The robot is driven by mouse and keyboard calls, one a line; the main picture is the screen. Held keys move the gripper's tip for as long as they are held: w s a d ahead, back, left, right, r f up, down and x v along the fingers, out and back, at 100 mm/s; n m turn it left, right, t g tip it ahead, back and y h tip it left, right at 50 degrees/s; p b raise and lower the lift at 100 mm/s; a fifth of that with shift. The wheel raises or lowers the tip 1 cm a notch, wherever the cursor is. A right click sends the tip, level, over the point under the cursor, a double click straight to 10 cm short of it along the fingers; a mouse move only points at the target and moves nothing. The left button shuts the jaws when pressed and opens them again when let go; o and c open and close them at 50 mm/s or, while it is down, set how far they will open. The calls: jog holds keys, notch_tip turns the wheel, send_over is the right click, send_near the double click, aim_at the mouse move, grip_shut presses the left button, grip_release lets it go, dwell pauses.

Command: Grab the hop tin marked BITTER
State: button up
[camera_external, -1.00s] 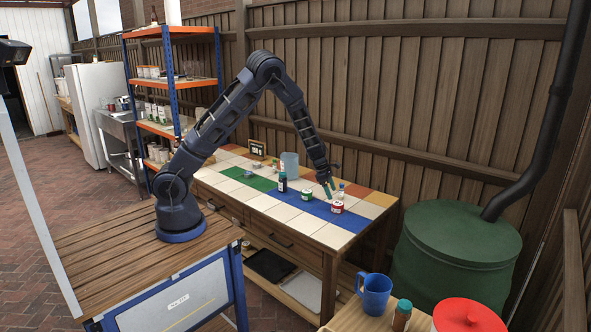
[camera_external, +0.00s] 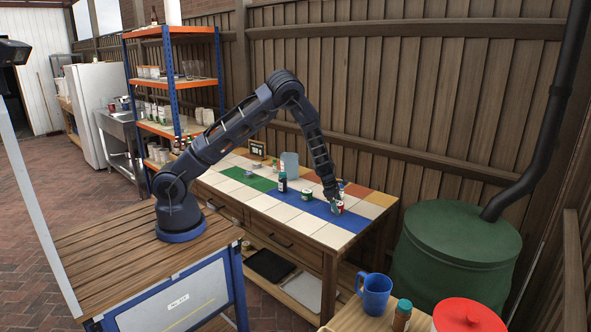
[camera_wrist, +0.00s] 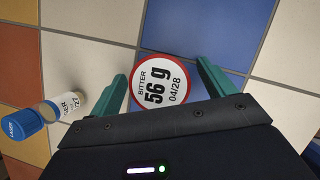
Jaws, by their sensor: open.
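The hop tin marked BITTER (camera_wrist: 160,82) shows in the wrist view by its round white top with a red rim, reading "BITTER 56 g 04/28". In the external view the red and white tin (camera_external: 338,208) stands on the blue tile strip near the table's front right. My gripper (camera_wrist: 163,80) is open, with one green finger on each side of the tin. I cannot tell whether the fingers touch it. In the external view my gripper (camera_external: 333,199) is down at the tin and partly covers it.
A grey container (camera_external: 289,164) stands behind.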

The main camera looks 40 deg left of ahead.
jog(key=shift+f, duration=0.1)
jog(key=c, duration=1.1)
